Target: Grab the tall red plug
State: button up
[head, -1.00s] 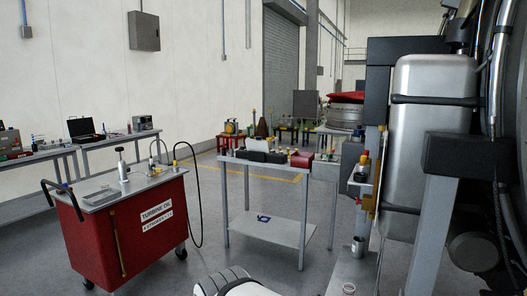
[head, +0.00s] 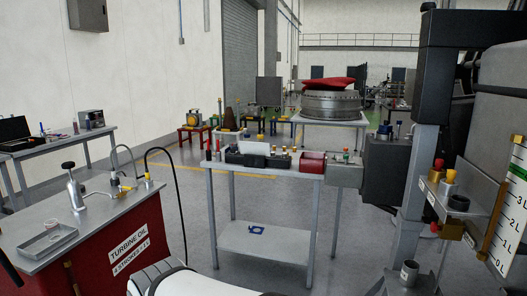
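I cannot make out a tall red plug for certain. Small upright items, one with red on it (head: 346,153), stand on a grey box at the right end of the middle table (head: 222,181). A thin upright item with a reddish tint (head: 217,146) stands at that table's left end. All are too small to name surely. A white rounded part of my own arm shows at the bottom; my gripper is not in view.
An engine frame with a grey shelf (head: 465,207) and an oil level scale (head: 503,220) fills the right. Floor is clear under the middle table, except for its legs and lower shelf.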

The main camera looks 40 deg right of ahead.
aim_at(439, 163)
jog(key=i, duration=1.3)
jog(key=z, duration=3.55)
jog(key=i, duration=1)
jog(key=u, duration=0.1)
